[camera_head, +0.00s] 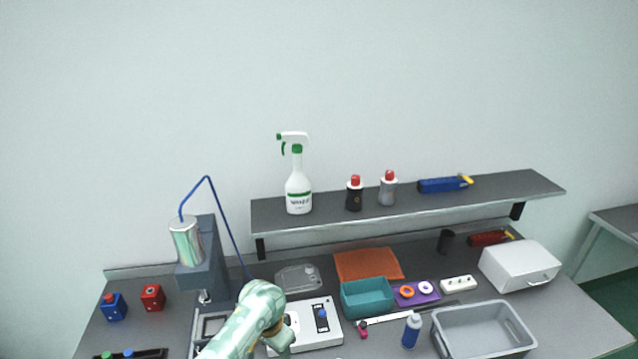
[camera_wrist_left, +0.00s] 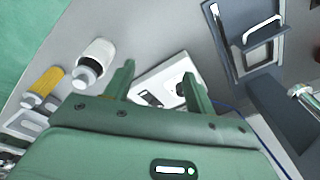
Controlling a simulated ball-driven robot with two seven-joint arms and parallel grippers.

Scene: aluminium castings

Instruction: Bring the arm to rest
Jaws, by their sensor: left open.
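My left arm (camera_head: 243,325) comes in at the bottom of the head view, pale green, bent at a rounded joint above the bench. Its gripper cannot be made out clearly there. In the left wrist view my left gripper (camera_wrist_left: 160,84) is open, with its two green fingers apart and nothing between them. Beyond the fingers lies a white device (camera_wrist_left: 160,88) with dark parts, partly hidden by the gripper. In the head view a white device with a blue knob (camera_head: 317,325) sits beside the arm. My right gripper is in neither view.
A grey press with a metal cylinder (camera_head: 187,242) stands left of the arm. A teal bin (camera_head: 367,297), an orange mat (camera_head: 368,264) and a grey crate (camera_head: 487,310) lie to the right. A shelf (camera_head: 420,205) with bottles runs behind. Red and blue boxes (camera_head: 113,307) stand far left.

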